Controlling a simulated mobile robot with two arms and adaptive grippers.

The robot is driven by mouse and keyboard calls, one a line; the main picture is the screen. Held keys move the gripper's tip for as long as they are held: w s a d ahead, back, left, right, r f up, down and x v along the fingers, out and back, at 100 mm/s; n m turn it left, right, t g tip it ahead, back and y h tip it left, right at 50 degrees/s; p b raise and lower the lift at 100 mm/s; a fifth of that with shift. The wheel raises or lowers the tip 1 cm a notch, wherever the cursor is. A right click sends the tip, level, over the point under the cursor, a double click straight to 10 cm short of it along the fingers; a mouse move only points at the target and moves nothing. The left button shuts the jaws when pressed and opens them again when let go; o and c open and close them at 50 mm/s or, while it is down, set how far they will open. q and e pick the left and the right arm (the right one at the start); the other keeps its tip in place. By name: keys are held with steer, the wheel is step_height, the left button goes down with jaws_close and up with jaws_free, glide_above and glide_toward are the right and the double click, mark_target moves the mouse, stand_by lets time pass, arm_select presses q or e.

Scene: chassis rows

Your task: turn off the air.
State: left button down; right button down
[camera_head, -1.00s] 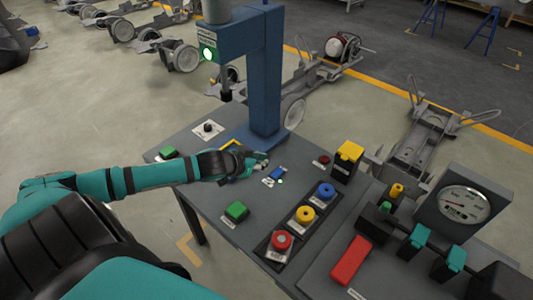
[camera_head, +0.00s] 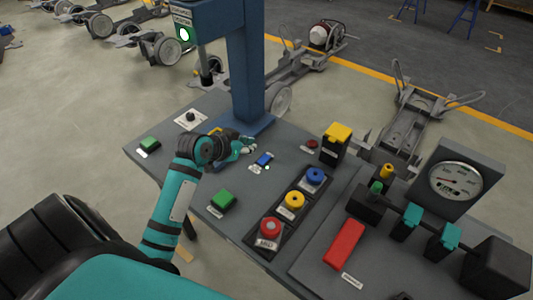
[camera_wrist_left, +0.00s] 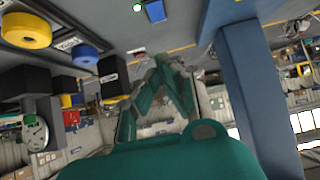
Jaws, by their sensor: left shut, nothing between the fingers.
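My left gripper (camera_head: 246,146) is shut and empty above the grey bench, just left of a small blue switch (camera_head: 264,159) with a lit green lamp (camera_head: 267,168) beside it. In the left wrist view my left gripper (camera_wrist_left: 168,85) has its fingers together, and the blue switch (camera_wrist_left: 155,11) shows at the top. At the right of the bench stand a pressure gauge (camera_head: 455,182), a pipe with teal valve handles (camera_head: 407,221) and a red lever (camera_head: 344,243). The labels are too small to read, so I cannot tell which one is for air. My right gripper is not in view.
A blue column (camera_head: 246,70) stands just behind my left gripper. Red, yellow (camera_head: 292,201) and blue round buttons form a row, with a green button (camera_head: 222,200) left of them. A yellow-topped black box (camera_head: 335,145) stands at the back.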

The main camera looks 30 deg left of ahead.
arm_select(q)
glide_above(267, 160)
steer(key=f, duration=0.3)
steer(key=s+f+p, duration=0.1)
steer(key=f, duration=0.1)
steer(key=shift+a+f, duration=0.1)
steer(key=shift+f, duration=0.2)
steer(key=f, duration=0.1)
steer(key=w+f, duration=0.1)
steer(key=f, duration=0.1)
steer(key=shift+f, duration=0.75)
steer(key=shift+r+p, duration=0.1)
steer(key=shift+p, duration=0.45)
steer(key=shift+w+f+g, duration=0.1)
steer(key=shift+f+g, duration=0.2)
